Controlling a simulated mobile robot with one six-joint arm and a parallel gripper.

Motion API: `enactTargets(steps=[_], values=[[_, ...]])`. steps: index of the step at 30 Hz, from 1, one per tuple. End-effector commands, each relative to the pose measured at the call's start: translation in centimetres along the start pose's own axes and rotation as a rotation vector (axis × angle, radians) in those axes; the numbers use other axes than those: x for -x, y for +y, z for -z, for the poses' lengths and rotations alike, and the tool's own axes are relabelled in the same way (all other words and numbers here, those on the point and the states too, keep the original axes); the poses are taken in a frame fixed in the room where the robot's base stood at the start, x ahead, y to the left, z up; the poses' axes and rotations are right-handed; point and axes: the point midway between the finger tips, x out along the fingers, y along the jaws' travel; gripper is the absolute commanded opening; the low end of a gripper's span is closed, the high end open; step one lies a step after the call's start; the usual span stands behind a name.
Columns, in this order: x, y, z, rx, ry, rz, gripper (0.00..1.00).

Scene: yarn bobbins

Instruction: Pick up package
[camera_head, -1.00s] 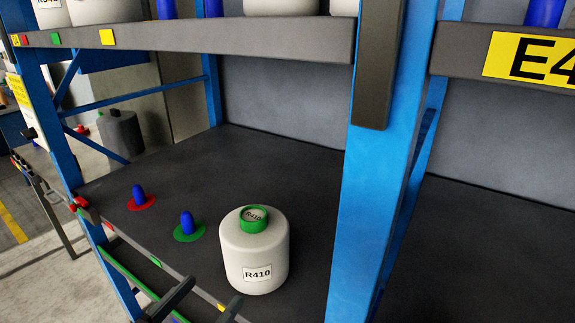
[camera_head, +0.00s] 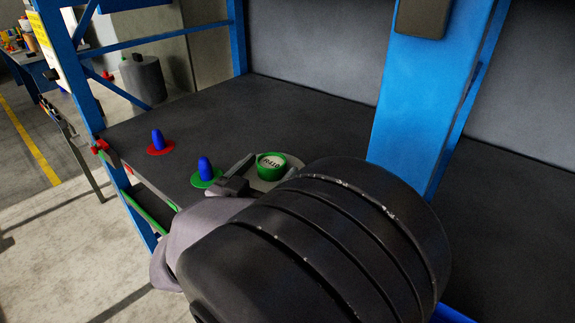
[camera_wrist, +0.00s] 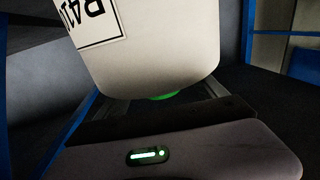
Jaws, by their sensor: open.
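The package is a white yarn bobbin with a green-ringed top labelled R410 (camera_head: 271,163). It stands on the dark shelf deck, and my arm hides most of its body in the head view. In the wrist view the bobbin's white body (camera_wrist: 150,50) fills the upper middle, its label upside down and its green top at the lower edge. My gripper (camera_head: 270,168) is open at the bobbin's top, one finger on each side of the green ring. I cannot tell whether the fingers touch it.
Two blue pegs stand left of the bobbin, one on a green disc (camera_head: 205,173) and one on a red disc (camera_head: 159,143). A blue rack post (camera_head: 425,100) rises close to the right of my arm. The deck (camera_head: 300,115) behind the bobbin is clear.

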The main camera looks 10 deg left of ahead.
Motion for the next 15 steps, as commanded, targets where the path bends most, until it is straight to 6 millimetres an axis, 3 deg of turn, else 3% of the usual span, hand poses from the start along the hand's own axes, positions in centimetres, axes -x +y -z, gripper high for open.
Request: enactTargets(steps=[7, 15], values=[[-0.48, -0.03, 0.07, 0.0, 0.0, 0.001, 0.81], [-0.45, -0.02, 0.06, 0.0, 0.0, 0.001, 0.3]])
